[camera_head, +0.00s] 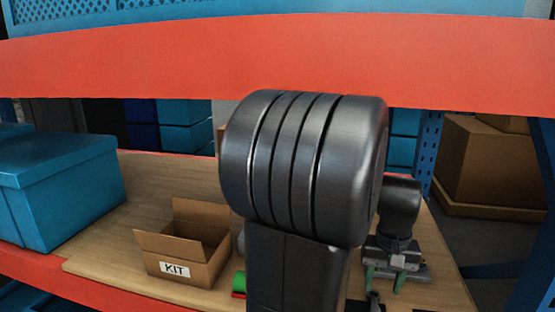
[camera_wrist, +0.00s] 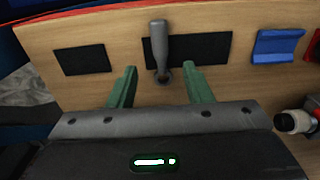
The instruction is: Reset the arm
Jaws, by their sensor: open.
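My gripper (camera_head: 384,285) is low on the right in the head view, over the wooden shelf, partly behind my own arm. In the wrist view its two green fingers stand wide apart, and my gripper (camera_wrist: 160,70) is open. A grey tool with a long handle (camera_wrist: 159,42) shows between the fingers, over a dark pad (camera_wrist: 212,48). The fingers do not touch the tool. I cannot tell the height of the fingers above the shelf.
An open cardboard KIT box (camera_head: 182,270) stands left of my arm, near a green-and-red item (camera_head: 239,282). A blue box (camera_head: 65,190) is at far left. A red beam (camera_head: 180,60) crosses above. The wrist view shows a blue block (camera_wrist: 277,45) and a white-tipped item (camera_wrist: 290,122).

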